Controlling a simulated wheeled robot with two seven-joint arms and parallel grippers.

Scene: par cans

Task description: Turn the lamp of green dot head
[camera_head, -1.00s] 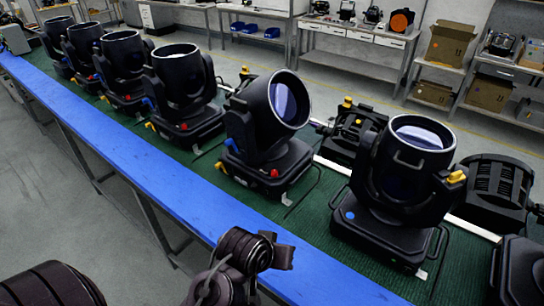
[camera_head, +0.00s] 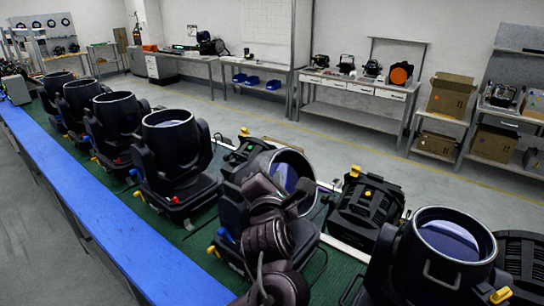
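Several black moving-head lamps stand in a row on a green-topped bench (camera_head: 188,232). The nearest middle head (camera_head: 236,215) has its lamp (camera_head: 290,172) tilted up and to the right. My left arm covers much of it, including the front of its base. My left gripper (camera_head: 297,192) is at this lamp's lower rim; I cannot tell whether it touches or how far its fingers are open. The head to its left (camera_head: 176,160) points up and shows a red dot. The head at the right (camera_head: 440,250) also points up. My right gripper is out of view.
A blue rail (camera_head: 100,215) runs along the bench's near edge. Flat black par cans (camera_head: 366,208) stand behind the heads. Yellow and blue knobs stick out from the heads. Back tables (camera_head: 350,88) and cardboard boxes (camera_head: 452,95) stand across a clear floor.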

